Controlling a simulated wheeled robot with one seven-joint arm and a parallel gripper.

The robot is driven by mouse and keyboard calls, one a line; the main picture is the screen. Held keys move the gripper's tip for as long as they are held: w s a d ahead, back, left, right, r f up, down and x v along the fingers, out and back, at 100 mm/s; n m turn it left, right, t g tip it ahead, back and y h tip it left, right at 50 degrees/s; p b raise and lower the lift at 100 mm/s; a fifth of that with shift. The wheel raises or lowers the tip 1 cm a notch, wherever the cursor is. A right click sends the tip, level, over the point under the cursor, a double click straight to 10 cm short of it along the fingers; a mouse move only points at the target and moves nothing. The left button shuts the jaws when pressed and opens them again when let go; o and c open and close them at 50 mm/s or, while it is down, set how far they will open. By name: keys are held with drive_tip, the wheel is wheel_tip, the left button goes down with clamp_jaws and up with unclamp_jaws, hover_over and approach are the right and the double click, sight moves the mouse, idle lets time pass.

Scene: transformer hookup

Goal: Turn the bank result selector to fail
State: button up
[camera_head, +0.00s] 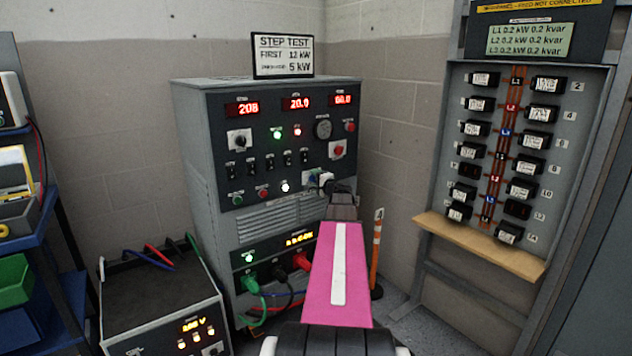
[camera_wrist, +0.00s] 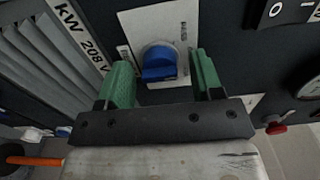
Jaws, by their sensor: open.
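The bank result selector appears to be the blue knob (camera_wrist: 159,64) on a white plate (camera_wrist: 172,22) in the wrist view. Its handle points roughly sideways there, and the plate's lettering is too small to read. My gripper (camera_wrist: 161,60) is open, with one green finger on each side of the knob and visible gaps between. In the head view my gripper (camera_head: 328,184) is at the lower right of the dark cabinet's front panel (camera_head: 265,168), and it and my arm hide most of the selector.
A red knob (camera_head: 338,149) sits just above my gripper on the panel, and a vent (camera_head: 265,221) lies at its left. Cables plug in below. A rack of labelled modules with a wooden ledge (camera_head: 480,245) stands at the right. A bench unit (camera_head: 160,300) stands at the lower left.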

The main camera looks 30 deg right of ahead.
drive_tip(key=c, duration=0.9)
drive_tip(key=shift+m, duration=0.3)
drive_tip(key=m, duration=0.3)
drive_tip(key=shift+m, duration=0.3)
drive_tip(key=shift+f+m, duration=0.1)
drive_tip(key=shift+m, duration=2.2)
drive_tip(key=o, duration=0.9)
